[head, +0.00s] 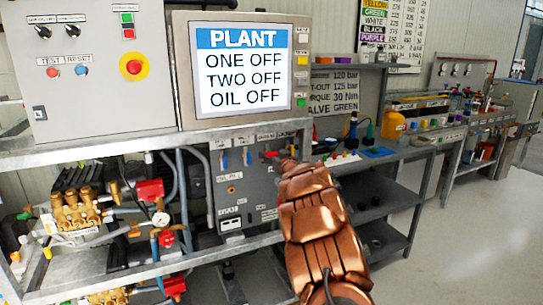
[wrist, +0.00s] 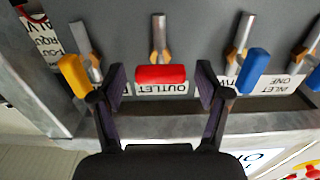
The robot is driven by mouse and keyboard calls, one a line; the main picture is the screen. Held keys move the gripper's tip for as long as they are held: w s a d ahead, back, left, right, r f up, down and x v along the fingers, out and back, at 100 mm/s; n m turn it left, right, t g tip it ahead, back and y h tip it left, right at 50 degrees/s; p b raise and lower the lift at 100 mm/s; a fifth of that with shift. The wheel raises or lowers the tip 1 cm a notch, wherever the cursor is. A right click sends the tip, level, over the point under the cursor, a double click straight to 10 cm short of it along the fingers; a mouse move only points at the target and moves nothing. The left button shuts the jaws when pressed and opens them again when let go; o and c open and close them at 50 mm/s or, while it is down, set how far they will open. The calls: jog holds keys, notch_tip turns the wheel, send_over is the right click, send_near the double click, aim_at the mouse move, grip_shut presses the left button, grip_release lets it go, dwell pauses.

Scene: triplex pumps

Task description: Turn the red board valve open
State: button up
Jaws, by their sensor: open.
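The red board valve has a red handle (wrist: 161,74) on a metal stem with a brass-coloured fitting, in the middle of the wrist view. A label by it reads OUTLET. My gripper (wrist: 160,82) is open, with one dark finger on each side of the red handle and a gap on both sides. In the head view the red handle (head: 271,154) shows small on the grey valve board (head: 238,190), at the tip of my copper-coloured arm. My arm hides the board's right part and most of my gripper there.
In the wrist view a yellow handle (wrist: 73,76) stands close beside one finger and a blue handle (wrist: 255,70) close beside the other. A metal frame rail (wrist: 265,125) runs past the handles. Pumps with brass heads (head: 78,212) stand at the left.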

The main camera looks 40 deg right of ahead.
jog(key=shift+w+d+f, duration=0.1)
jog(key=shift+w+d, duration=0.05)
jog(key=shift+w, duration=0.3)
jog(key=c, duration=1.2)
